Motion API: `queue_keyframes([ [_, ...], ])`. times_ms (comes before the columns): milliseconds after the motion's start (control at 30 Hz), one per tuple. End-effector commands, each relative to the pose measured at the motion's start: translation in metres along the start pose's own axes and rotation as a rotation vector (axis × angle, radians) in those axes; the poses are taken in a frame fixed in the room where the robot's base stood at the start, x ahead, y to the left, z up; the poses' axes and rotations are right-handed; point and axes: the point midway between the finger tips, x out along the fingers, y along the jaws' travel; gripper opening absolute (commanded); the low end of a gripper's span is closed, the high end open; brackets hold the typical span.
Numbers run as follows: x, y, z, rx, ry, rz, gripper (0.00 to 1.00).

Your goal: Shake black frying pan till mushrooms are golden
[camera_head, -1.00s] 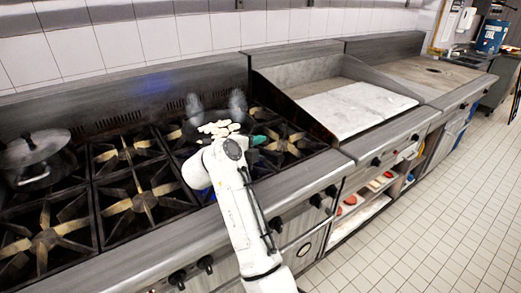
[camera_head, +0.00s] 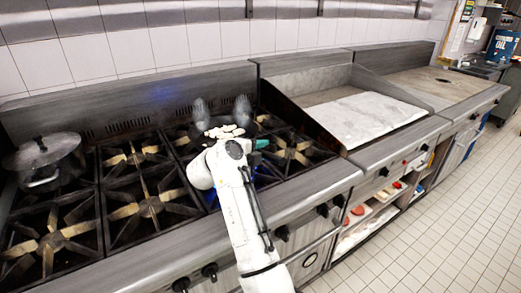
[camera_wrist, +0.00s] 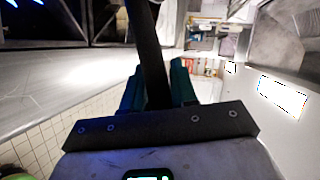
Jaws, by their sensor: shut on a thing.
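The mushrooms (camera_head: 225,131) are pale slices clustered on the stove's back part in the head view. The black frying pan under them is mostly hidden by my arm and hard to tell from the dark grates. Its dark handle (camera_wrist: 150,50) rises between the teal fingers of my gripper (camera_wrist: 156,88) in the wrist view. My gripper is shut on that handle. In the head view only a bit of teal finger shows at my gripper (camera_head: 261,144). Golden colour on the mushrooms cannot be made out.
A lidded pot (camera_head: 45,160) stands on the left burners. A blue flame (camera_head: 209,197) glows beside my arm. Two grey hazy shapes (camera_head: 201,112) rise behind the mushrooms. A griddle (camera_head: 367,119) lies to the right, with shelves (camera_head: 352,240) below. The tiled floor at right is clear.

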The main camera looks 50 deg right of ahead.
Motion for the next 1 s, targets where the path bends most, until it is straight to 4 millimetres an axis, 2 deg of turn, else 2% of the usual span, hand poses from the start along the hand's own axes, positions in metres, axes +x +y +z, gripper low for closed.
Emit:
queue_keyframes([
  [1000, 0.009, 0.035, 0.006, 0.008, -0.003, -0.005, 0.00],
])
